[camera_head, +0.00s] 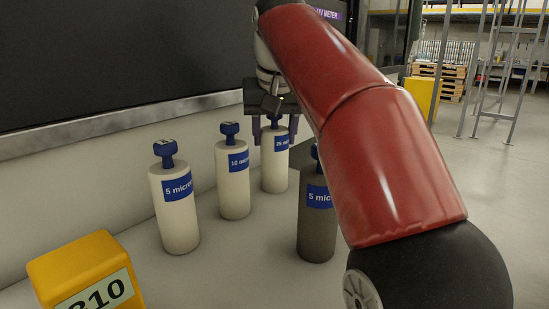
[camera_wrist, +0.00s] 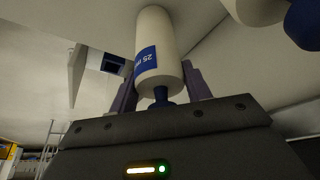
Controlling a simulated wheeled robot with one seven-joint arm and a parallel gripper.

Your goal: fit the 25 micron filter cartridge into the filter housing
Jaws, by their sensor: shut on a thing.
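The 25 micron cartridge (camera_head: 275,172) is a white upright cylinder with a blue label, at the far end of a row. It also shows in the wrist view (camera_wrist: 157,45), between the fingers. My gripper (camera_head: 270,135) is above it, shut on its blue top knob (camera_wrist: 161,97). The fingers (camera_wrist: 160,85) lie either side of the knob. The cartridge's base looks at or very near the surface; I cannot tell whether it touches. I cannot clearly pick out the filter housing.
White 10 micron (camera_head: 233,182) and 5 micron (camera_head: 176,208) cartridges stand to the left. A dark grey 5 micron cartridge (camera_head: 317,232) stands nearer, partly behind my arm. A grey box (camera_head: 297,172) is behind it. A yellow numbered block (camera_head: 85,270) is at front left; a wall runs behind.

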